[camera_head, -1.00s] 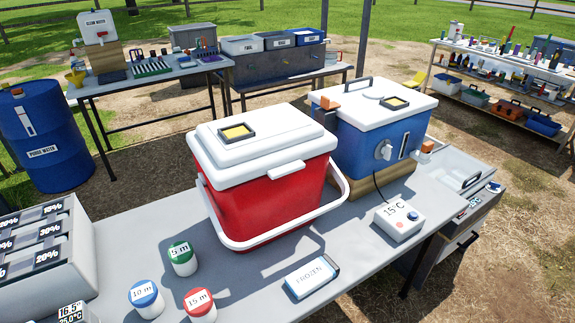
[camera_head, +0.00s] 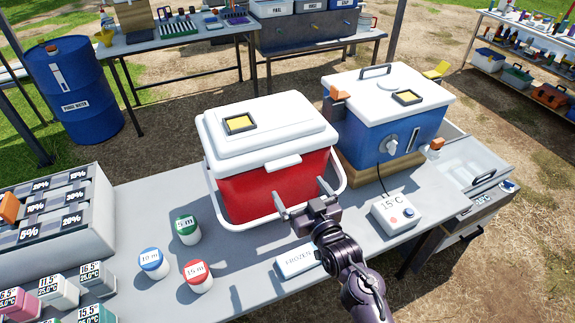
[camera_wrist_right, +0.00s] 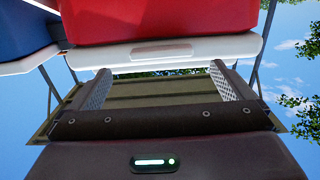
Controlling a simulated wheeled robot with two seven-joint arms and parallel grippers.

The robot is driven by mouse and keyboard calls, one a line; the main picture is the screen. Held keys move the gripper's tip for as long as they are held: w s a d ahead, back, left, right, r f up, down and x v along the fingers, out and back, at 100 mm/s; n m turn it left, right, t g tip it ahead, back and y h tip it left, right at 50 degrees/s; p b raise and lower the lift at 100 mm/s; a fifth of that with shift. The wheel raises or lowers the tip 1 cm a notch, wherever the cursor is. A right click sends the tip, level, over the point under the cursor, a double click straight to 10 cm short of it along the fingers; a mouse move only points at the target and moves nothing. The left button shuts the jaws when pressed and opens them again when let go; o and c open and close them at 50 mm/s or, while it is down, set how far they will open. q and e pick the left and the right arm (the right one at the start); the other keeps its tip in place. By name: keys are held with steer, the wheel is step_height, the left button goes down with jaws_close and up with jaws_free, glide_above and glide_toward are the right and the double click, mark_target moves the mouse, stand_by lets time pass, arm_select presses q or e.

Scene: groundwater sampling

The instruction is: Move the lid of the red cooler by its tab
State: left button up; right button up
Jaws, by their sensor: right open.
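The red cooler (camera_head: 262,192) stands on the grey table with its white lid (camera_head: 265,130) on top. The lid's white tab (camera_head: 283,162) sticks out at the front edge, and a yellow square (camera_head: 239,123) is on the lid. My right gripper (camera_head: 300,191) is open in front of the cooler, just below the tab in the picture. In the right wrist view the open fingers (camera_wrist_right: 160,82) point at the lid's edge, and the tab (camera_wrist_right: 160,52) lies beyond them, between their lines. Nothing is between the fingers. My left gripper is not in view.
A blue cooler (camera_head: 370,130) stands close on the right, with a 15°C box (camera_head: 397,213) in front. A FROZEN pack (camera_head: 296,261) lies near my right arm. Three capped jars, including a green-capped one (camera_head: 187,229), stand left of the pack. The cooler's white handle (camera_head: 240,226) is lowered.

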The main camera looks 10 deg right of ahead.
mark_target(286, 166)
steer(key=x, duration=0.2)
steer(key=p+x, duration=0.1)
steer(key=x, duration=0.1)
steer(key=r+x, duration=0.1)
steer(key=x, duration=0.1)
steer(key=shift+w+a+r+p, duration=0.1)
steer(key=shift+w+a+p, duration=0.1)
steer(key=shift+w+p, duration=0.2)
steer(key=shift+w+a, duration=0.15)
steer(key=shift+w, duration=0.4)
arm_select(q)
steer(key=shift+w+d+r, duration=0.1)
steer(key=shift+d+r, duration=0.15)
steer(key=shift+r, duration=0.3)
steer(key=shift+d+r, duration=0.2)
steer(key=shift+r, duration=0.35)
arm_select(e)
steer(key=c, duration=1.1)
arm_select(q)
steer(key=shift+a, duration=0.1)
